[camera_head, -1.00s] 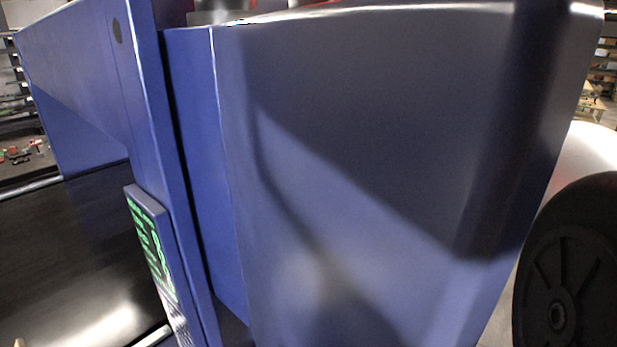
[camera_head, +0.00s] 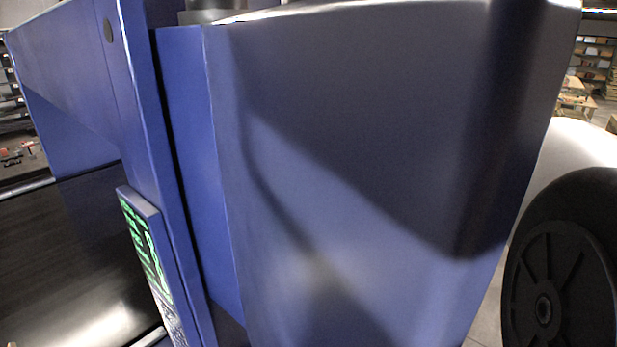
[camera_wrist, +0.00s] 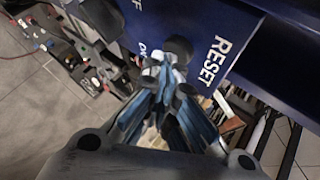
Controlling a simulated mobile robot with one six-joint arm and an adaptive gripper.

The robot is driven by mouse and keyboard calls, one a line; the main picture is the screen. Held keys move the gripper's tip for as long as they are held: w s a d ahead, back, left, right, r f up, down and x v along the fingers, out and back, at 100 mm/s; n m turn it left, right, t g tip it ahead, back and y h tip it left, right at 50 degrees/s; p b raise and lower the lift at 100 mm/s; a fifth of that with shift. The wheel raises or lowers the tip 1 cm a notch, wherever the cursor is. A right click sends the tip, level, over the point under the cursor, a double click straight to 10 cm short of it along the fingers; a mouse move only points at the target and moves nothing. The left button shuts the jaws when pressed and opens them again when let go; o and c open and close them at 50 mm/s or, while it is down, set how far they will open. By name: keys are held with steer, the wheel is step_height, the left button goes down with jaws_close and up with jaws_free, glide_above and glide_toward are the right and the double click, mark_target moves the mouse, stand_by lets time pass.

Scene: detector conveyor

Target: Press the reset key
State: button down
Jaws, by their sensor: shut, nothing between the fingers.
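In the wrist view a dark blue panel (camera_wrist: 240,25) carries a white RESET label (camera_wrist: 215,60). A dark round key (camera_wrist: 178,46) sits left of this label. Part of an OFF label and another small, partly hidden label also show on the panel. My gripper (camera_wrist: 165,64) is shut and empty, with its fingertips just below the round key in the picture. I cannot tell whether the tips touch it. The head view shows the blue detector housing (camera_head: 340,150), but neither the key nor my gripper.
In the head view a screen with green text (camera_head: 147,250) is on the housing's left post, beside a black conveyor belt (camera_head: 70,250). Shelves (camera_head: 595,55) stand far off at the right. The wrist view shows tiled floor (camera_wrist: 40,115) and clutter at the left.

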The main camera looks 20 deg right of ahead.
steer(key=shift+s+d+b, duration=0.35)
steer(key=shift+s, duration=0.35)
steer(key=s+d, duration=0.1)
steer(key=s+b, duration=0.1)
steer(key=s, duration=0.1)
steer(key=s+d+b, duration=0.1)
steer(key=shift+s+d, duration=0.15)
steer(key=shift+d, duration=0.15)
stand_by(0.5)
